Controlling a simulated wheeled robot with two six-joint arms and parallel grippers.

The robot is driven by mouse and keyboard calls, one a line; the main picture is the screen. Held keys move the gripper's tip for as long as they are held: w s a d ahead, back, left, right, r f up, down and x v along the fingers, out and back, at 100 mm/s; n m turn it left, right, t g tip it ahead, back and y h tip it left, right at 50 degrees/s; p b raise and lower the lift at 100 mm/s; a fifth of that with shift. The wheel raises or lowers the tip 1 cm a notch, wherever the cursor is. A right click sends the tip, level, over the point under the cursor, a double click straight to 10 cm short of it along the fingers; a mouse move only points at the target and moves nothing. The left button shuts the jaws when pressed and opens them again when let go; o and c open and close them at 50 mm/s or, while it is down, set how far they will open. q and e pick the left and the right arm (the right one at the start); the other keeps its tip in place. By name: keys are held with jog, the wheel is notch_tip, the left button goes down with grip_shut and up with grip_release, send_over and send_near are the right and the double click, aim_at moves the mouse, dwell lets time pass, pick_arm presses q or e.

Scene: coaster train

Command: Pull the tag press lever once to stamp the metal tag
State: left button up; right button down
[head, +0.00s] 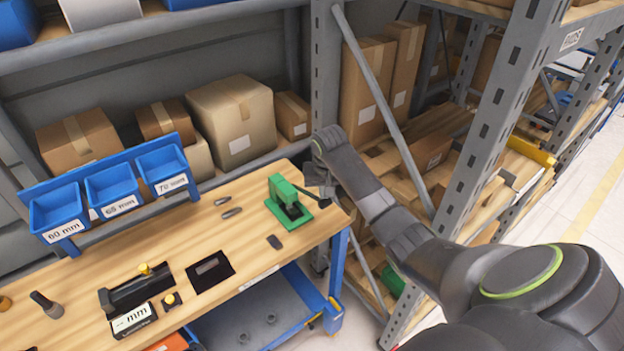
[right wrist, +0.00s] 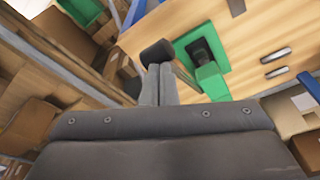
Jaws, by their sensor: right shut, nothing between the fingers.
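The green tag press (head: 287,207) stands near the right end of the wooden workbench, with a dark recess in its base. Its lever ends in a black knob (right wrist: 157,52), and the press body (right wrist: 208,75) also shows in the right wrist view. My right gripper (head: 318,184) is at the lever side of the press. In the right wrist view its closed fingers (right wrist: 158,80) are right by the black knob, with nothing between them; I cannot tell whether they touch it. A metal tag cannot be made out in the press. My left gripper is not in view.
A small dark piece (head: 275,242) and two metal pins (head: 228,206) lie on the bench (head: 240,245). Blue labelled bins (head: 113,188) stand at the back left. A black fixture (head: 137,290) and a black plate (head: 210,270) lie at front. A grey rack post (head: 326,80) rises behind.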

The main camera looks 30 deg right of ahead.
notch_tip(320, 180, up, 10)
jog(key=shift+f, duration=0.2)
dwell(0.8)
dwell(0.5)
